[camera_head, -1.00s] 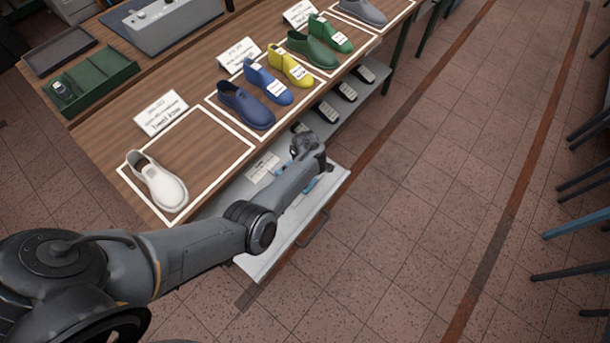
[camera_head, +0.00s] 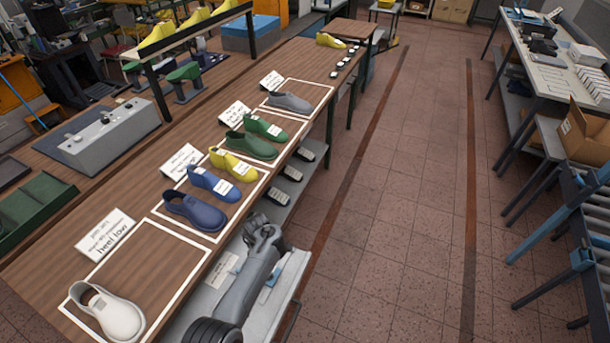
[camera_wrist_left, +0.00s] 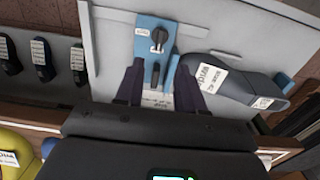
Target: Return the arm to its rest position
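My left arm (camera_head: 245,285) comes in from the bottom of the head view, beside the table's front edge and over a pulled-out grey tray (camera_head: 288,290). Its fingers cannot be made out there. In the left wrist view my left gripper (camera_wrist_left: 158,88) is open, its two dark fingers apart and apparently empty. Past the fingers is a blue plate with a dark knob (camera_wrist_left: 157,40). A dark grey shoe last with white labels (camera_wrist_left: 225,82) lies right of the fingers on the tray. My right gripper is not in view.
The wooden table (camera_head: 150,185) bears a white last (camera_head: 108,312), and blue, yellow, green and grey lasts in white outlines. Several dark lasts (camera_head: 275,197) sit on the shelf below. The tiled aisle (camera_head: 400,200) is clear. A box and racks stand at the right.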

